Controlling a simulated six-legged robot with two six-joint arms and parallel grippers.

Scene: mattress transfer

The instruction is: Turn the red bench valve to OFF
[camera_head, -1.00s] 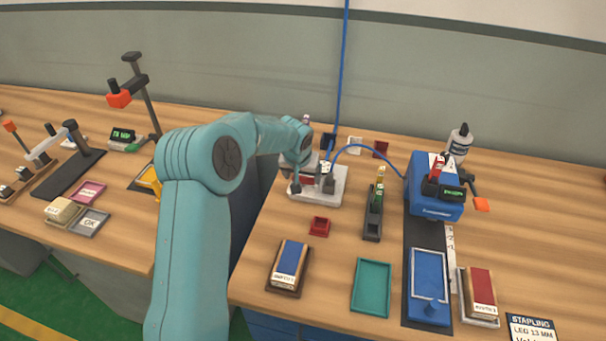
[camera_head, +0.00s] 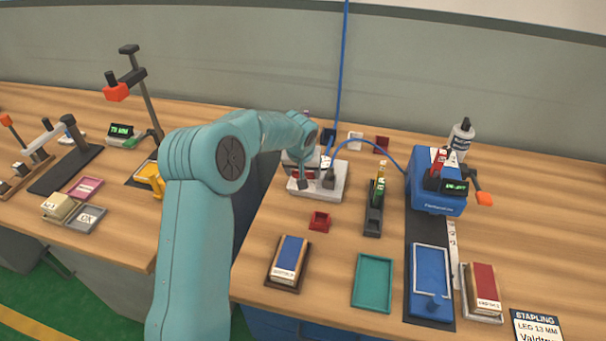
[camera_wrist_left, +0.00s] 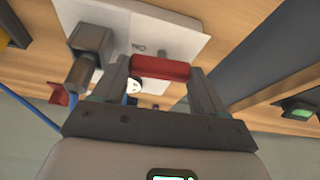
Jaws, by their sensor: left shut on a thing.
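The red valve handle (camera_wrist_left: 160,68) is a short bar in the left wrist view. It sits over a pale plate (camera_wrist_left: 175,25) with a grey block (camera_wrist_left: 88,50) on it and small dark lettering I cannot read surely. My left gripper (camera_wrist_left: 159,76) is shut on the handle, with one grey finger at each end of the bar. In the head view the pale valve plate (camera_head: 332,187) lies on the bench, and my left arm reaches over it from the left. The wrist and gripper there largely hide the handle. My right gripper is not in view.
A blue hose (camera_head: 372,148) curves from the valve area to a blue stapling machine (camera_head: 425,190). A small red tray (camera_head: 319,221) and a black holder (camera_head: 373,220) stand close by. A teal tray (camera_head: 373,283) and a blue pad (camera_head: 288,257) lie nearer the front.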

